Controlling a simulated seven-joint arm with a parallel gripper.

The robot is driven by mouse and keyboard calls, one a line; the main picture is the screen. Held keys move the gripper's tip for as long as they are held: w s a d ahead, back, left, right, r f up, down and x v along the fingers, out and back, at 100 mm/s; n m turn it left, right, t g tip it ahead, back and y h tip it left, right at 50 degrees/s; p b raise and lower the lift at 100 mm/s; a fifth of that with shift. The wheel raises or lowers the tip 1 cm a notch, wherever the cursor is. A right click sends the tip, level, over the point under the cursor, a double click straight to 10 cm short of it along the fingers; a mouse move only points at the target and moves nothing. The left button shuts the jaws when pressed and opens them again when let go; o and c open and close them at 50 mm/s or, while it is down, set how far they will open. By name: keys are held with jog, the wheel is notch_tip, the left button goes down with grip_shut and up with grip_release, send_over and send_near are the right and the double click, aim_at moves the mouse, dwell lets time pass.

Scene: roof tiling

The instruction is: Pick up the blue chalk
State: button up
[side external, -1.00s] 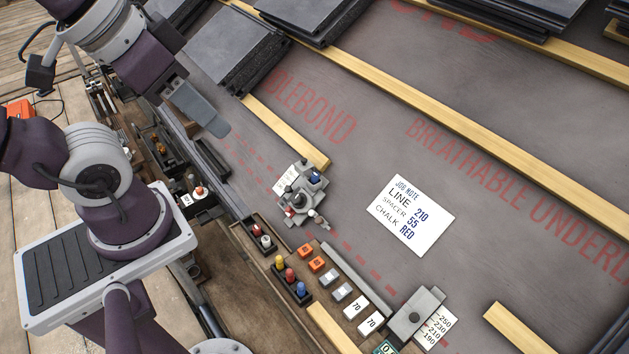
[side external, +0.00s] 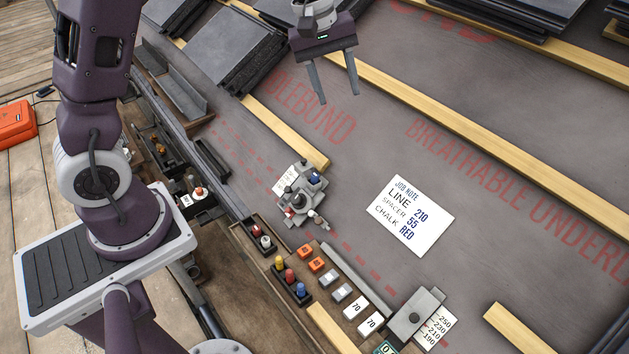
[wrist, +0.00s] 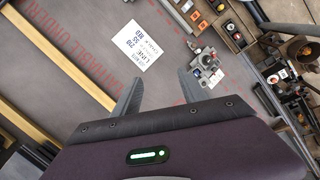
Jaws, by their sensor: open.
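The blue chalk (side external: 301,288) stands in a small dark holder (side external: 279,269), at the end nearest the camera, beside a red chalk (side external: 290,275) and a yellow one (side external: 279,261). My gripper (side external: 339,96) is open and empty, high in the side view above the grey underlay and well apart from the chalk. In the wrist view my two fingers (wrist: 160,78) are spread with nothing between them. The chalk holder is small there, at the upper right, and its colours are hard to tell.
A grey metal device (side external: 298,200) with a blue part sits on the underlay. A white job note (side external: 410,215) reads line 210, spacer 55, chalk red. Orange, grey and white blocks lie near the holder. Slate stacks (side external: 235,55) and wooden battens (side external: 480,115) lie further back.

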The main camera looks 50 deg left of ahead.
jog(key=w+a+f+n+g+y, duration=0.1)
jog(key=w+a+f+n, duration=0.15)
jog(key=f, duration=0.55)
jog(key=w+a+f+n, duration=0.1)
jog(key=w+a+f, duration=0.3)
jog(key=f, duration=0.3)
jog(key=n+g+y, duration=0.2)
jog(key=n, duration=0.1)
send_over(315, 175)
jog(key=d, duration=0.2)
notch_tip(315, 175, down, 17)
jog(key=f, duration=0.2)
jog(key=a+f, duration=0.1)
jog(key=f, duration=0.2)
jog(key=a+f, duration=0.1)
jog(key=f, duration=0.1)
jog(key=shift+w+f, duration=0.1)
jog(key=shift+f, duration=0.05)
grip_shut()
